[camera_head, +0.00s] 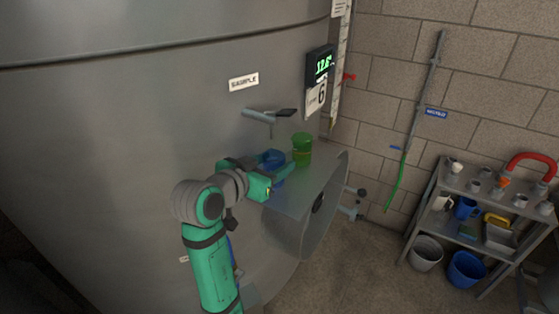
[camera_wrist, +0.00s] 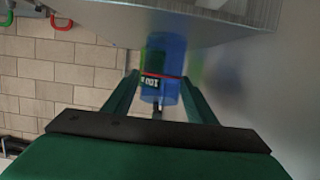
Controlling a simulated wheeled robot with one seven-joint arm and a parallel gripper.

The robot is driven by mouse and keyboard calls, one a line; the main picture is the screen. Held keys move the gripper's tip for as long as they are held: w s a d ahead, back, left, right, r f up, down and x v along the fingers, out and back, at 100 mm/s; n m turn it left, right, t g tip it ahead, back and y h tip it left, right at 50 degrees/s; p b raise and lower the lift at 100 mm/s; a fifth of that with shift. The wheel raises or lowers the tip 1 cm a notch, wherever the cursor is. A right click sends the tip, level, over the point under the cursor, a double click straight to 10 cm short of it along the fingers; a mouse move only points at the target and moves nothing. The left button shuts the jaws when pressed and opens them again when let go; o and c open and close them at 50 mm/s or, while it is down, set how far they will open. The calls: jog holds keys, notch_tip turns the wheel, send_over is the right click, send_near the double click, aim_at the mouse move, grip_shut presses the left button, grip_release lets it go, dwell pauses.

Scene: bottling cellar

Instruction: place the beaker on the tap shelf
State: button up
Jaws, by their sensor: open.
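A blue see-through beaker (camera_head: 273,157) is at the left part of the grey tap shelf (camera_head: 312,184), close to the tank wall. In the wrist view, which is upside down, the blue beaker (camera_wrist: 166,60) shows a dark volume label and its base end meets the grey shelf (camera_wrist: 110,22). My gripper (camera_head: 264,170) is open, with one finger on each side of the beaker; both fingers also show in the wrist view (camera_wrist: 158,88). Whether the fingers touch it is unclear. A green beaker (camera_head: 302,150) stands on the shelf to the right.
The sample tap (camera_head: 262,115) juts from the tank (camera_head: 130,130) above the beakers. A display (camera_head: 319,65) hangs above right. A rack (camera_head: 465,185) with cups and buckets stands right; floor between is clear.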

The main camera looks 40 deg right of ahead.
jog(key=v, duration=0.8)
jog(key=shift+s+a, duration=0.1)
